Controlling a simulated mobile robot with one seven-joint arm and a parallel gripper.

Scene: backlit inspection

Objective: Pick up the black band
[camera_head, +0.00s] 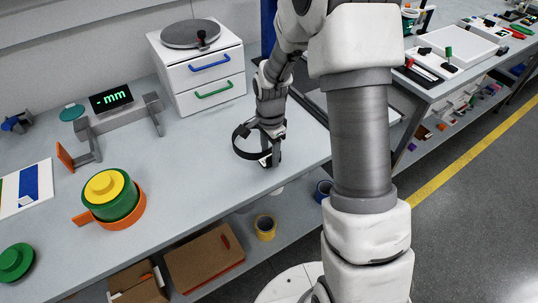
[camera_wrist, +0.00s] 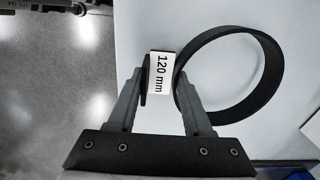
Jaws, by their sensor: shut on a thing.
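The black band (camera_head: 237,151) is a thin open loop sticking out to the left of my gripper (camera_head: 268,160) over the grey workbench (camera_head: 210,185). In the wrist view the band (camera_wrist: 275,80) stands out to the right of the fingers as a round ring. A white tag (camera_wrist: 162,72) reading "120 mm" sits between the fingertips. My gripper (camera_wrist: 160,85) is shut on the band at this tagged part. I cannot tell whether the band touches the bench.
A white drawer unit (camera_head: 208,75) stands behind the gripper. A grey gauge with an "mm" display (camera_head: 111,98) and stacked round pieces (camera_head: 112,195) are to the left. The bench's front edge is close.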

